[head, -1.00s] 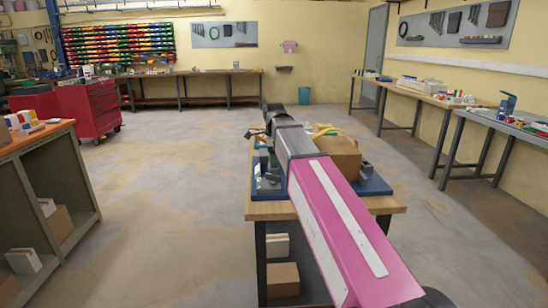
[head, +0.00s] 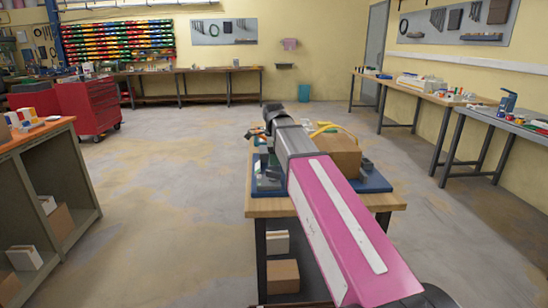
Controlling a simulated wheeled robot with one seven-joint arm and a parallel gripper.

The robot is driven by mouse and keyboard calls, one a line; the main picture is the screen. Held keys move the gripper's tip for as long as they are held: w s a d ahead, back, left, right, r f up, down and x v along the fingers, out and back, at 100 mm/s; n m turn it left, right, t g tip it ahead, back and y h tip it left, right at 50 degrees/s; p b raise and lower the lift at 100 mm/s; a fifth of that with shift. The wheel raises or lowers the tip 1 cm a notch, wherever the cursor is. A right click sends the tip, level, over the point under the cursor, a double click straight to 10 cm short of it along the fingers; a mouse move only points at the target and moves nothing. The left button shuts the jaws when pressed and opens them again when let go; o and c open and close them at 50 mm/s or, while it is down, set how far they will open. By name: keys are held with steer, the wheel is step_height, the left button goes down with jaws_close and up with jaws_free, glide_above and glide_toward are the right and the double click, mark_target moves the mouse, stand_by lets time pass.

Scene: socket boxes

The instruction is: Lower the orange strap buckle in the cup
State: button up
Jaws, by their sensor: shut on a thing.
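My gripper (head: 262,142) shows small and dark below my wrist, over the left side of a blue tray (head: 376,184) on a small wooden table. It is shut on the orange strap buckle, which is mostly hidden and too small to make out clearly. My wrist and arm cover much of the middle of the tray. The cup cannot be told apart; small greyish shapes stand below the gripper on the tray's left side.
A cardboard box (head: 342,158) stands on the tray right of my arm, with a yellow item (head: 324,129) behind it. The wooden table (head: 268,208) has a bare front edge. Workbenches stand at the left, back and right, with open floor between.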

steer(key=o, duration=1.1)
step_height(320, 180, up, 10)
steer(key=shift+r, duration=0.4)
steer(key=shift+s, duration=0.1)
